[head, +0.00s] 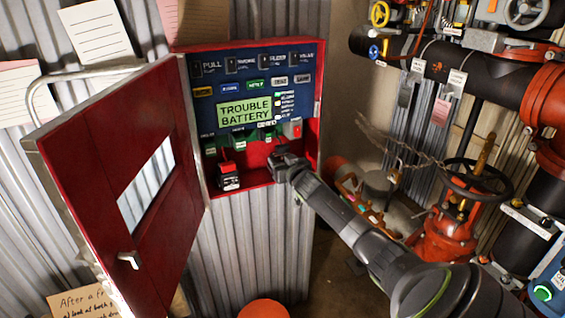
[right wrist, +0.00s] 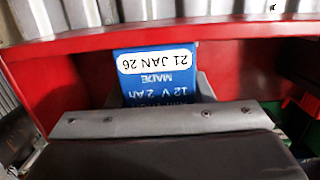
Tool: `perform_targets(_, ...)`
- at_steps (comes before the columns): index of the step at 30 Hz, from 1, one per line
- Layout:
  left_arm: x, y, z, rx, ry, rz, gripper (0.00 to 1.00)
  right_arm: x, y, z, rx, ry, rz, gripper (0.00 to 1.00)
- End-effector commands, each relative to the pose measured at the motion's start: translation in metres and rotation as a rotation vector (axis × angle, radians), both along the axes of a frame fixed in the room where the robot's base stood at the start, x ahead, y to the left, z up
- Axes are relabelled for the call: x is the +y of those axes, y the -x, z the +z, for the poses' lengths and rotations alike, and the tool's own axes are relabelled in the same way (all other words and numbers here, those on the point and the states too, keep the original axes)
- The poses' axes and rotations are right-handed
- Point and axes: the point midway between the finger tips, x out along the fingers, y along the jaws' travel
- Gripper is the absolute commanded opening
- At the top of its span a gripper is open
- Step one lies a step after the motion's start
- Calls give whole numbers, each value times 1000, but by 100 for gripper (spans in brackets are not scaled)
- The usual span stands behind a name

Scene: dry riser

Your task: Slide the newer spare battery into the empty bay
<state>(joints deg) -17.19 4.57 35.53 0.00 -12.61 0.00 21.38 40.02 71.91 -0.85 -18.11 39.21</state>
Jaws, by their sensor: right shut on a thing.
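My right gripper (head: 287,160) reaches into the lower part of the open red cabinet (head: 256,187), at its right side. It is shut on a blue battery (right wrist: 160,65), seen close in the right wrist view. Its label reads upside down "21 JAN 26", "MADE" and "12 V 2 Ah". In the head view this battery is hidden by the gripper. Another battery (head: 229,183), dark with a pale label, stands at the cabinet's lower left, with a red connector above it. The bay around the held battery is mostly hidden. My left gripper is not in view.
The cabinet door (head: 115,160) stands open to the left. A blue panel above shows a green display (head: 244,112) reading "TROUBLE BATTERY". Red and black pipework with a valve handwheel (head: 478,180) stands at the right. An orange round thing (head: 263,308) is below.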

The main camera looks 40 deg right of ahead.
Motion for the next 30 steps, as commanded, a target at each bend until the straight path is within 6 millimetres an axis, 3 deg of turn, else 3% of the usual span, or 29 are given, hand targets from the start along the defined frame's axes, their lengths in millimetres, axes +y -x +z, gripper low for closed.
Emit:
perform_targets(15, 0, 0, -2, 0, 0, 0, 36, -4, -10, -4, 7, -6, -3, 0)
perform_targets(16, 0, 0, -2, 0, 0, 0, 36, -4, -10, -4, 7, -6, -3, 50)
perform_targets(21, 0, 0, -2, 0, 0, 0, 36, -4, -10, -3, 4, -3, -2, 72)
perform_targets(30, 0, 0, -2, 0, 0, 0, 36, -4, -9, -4, 6, -3, -3, 73)
